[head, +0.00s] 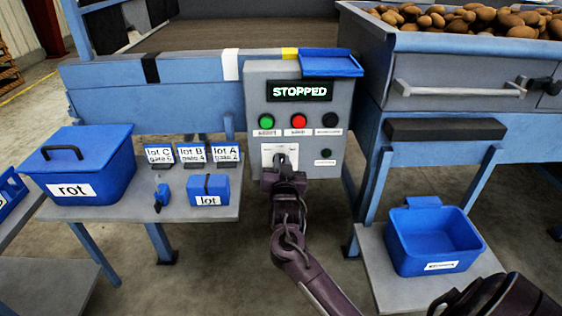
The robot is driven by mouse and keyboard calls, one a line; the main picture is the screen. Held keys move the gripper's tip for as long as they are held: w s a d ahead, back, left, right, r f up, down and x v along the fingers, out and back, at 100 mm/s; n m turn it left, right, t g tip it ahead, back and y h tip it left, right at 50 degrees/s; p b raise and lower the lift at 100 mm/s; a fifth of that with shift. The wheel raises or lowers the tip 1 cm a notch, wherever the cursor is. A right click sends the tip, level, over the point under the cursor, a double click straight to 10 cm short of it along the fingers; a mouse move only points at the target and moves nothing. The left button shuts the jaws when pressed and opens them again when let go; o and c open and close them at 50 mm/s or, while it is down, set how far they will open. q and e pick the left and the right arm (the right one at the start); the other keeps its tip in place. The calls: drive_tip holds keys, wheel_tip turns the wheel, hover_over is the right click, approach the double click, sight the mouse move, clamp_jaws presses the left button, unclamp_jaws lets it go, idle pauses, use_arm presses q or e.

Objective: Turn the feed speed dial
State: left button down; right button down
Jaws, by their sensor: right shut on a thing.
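The grey control box (252,120) stands at the middle, its display (299,91) reading STOPPED. Low on its front is a white dial plate (267,150), where the feed speed dial sits. My right gripper (282,163) is against this plate, shut on the dial. The fingers cover most of the dial, so its pointer and setting cannot be read. My left gripper is not in view.
Above the plate are a green button (266,121), a red button (299,121) and a black knob (330,120). A blue rot bin (85,165) and lot cards stand on the left shelf. A blue tray (433,240) sits lower right, below the potato bin (450,50).

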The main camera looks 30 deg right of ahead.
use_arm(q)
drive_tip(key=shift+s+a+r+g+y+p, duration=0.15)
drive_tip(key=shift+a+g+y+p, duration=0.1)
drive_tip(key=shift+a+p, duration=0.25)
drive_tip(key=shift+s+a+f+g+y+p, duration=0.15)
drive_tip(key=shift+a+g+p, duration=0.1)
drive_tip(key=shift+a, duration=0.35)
use_arm(e)
drive_tip(key=shift+s+d+f+m, duration=0.1)
drive_tip(key=shift+d+m, duration=0.1)
drive_tip(key=shift+m, duration=1.1)
drive_tip(key=shift+s+d+f+m, duration=0.15)
drive_tip(key=shift+m, duration=1.15)
drive_tip(key=shift+s+d+f+m, duration=0.1)
drive_tip(key=shift+d+m, duration=0.1)
drive_tip(key=shift+m, duration=1.1)
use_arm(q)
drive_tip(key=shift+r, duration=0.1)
use_arm(e)
drive_tip(key=c, duration=1.4)
unclamp_jaws()
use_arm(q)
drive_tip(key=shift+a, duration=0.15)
